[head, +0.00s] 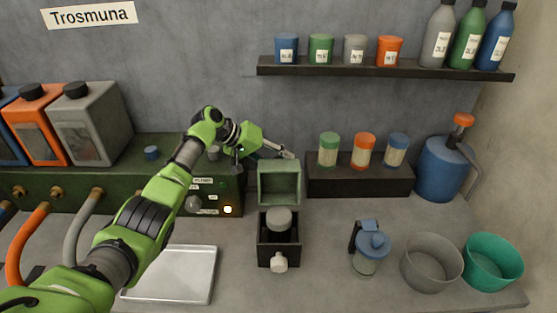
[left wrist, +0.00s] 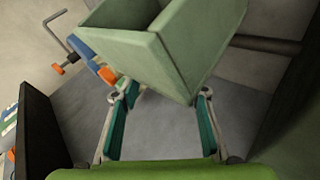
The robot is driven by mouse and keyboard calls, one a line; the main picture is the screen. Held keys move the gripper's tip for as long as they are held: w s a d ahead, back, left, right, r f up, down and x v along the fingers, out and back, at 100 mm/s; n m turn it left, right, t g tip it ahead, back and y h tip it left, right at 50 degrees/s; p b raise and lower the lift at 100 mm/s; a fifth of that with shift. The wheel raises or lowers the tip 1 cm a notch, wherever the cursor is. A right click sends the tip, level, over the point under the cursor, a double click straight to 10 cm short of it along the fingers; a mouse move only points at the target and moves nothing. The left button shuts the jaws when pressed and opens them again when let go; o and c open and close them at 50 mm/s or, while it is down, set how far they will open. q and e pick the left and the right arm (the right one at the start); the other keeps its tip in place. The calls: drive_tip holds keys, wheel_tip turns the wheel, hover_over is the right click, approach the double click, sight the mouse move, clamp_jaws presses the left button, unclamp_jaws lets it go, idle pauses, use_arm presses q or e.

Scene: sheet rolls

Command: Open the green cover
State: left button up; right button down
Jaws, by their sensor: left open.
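The green cover (head: 279,182) is a hollow, box-like lid that stands raised at the back of a small dark box (head: 279,254) on the counter. The box's front is open to view, with a grey round part (head: 279,219) inside and a pale knob (head: 279,263) at its front. My left gripper (head: 287,153) is behind the cover's top edge, with its arm reaching in from the left. In the left wrist view the cover (left wrist: 160,52) is just beyond my open, empty fingers (left wrist: 162,112); contact cannot be told. My right gripper is not in view.
A metal tray (head: 176,276) lies left of the box. A blue-lidded jar (head: 369,250) and grey (head: 431,262) and green (head: 492,262) bowls stand to the right. A dark rack (head: 358,180) with several shakers stands behind, and a shelf (head: 385,69) hangs above.

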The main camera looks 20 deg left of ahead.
use_arm(q)
drive_tip(key=v, duration=1.2)
drive_tip(key=shift+w+a, duration=0.1)
